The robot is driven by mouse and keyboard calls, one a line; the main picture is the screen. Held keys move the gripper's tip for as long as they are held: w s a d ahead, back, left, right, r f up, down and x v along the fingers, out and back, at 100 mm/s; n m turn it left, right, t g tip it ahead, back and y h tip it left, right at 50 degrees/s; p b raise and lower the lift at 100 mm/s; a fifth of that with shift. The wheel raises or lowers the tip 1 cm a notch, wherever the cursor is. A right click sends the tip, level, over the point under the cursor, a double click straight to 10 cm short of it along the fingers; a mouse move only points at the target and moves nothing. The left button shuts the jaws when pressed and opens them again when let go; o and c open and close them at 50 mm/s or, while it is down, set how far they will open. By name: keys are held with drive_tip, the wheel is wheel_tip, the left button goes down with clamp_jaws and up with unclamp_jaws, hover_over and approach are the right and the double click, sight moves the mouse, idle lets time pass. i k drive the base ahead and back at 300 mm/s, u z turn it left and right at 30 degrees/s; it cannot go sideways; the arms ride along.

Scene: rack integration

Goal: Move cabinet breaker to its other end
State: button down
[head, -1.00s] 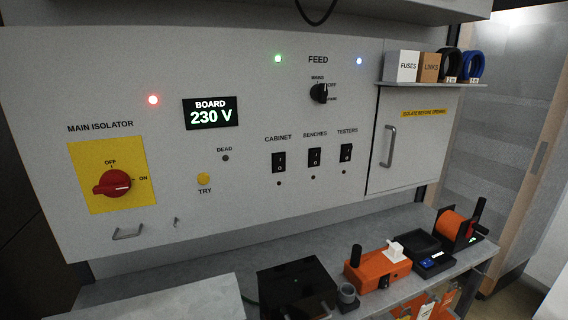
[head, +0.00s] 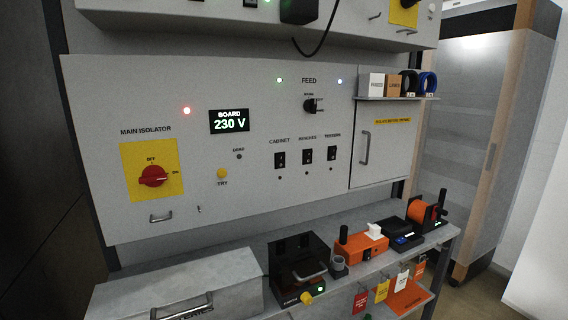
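The cabinet breaker (head: 280,160) is a small black rocker switch under the label CABINET on the grey panel (head: 225,85). It is the leftmost of three like switches. Its rocker position is too small to tell. The benches breaker (head: 307,157) and the testers breaker (head: 331,153) sit to its right. A small dark dot lies below each. My gripper is not in view, and nothing covers the breakers.
A main isolator (head: 152,176) with a red knob points towards ON. The display (head: 229,121) reads 230 V. A bench (head: 215,245) below holds a black device (head: 300,255), an orange tool (head: 362,247) and a grey box (head: 180,285). A shelf (head: 398,98) juts out at right.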

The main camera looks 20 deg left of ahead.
sight(279, 157)
drive_tip(key=u, duration=1.2)
drive_tip(key=i, duration=0.15)
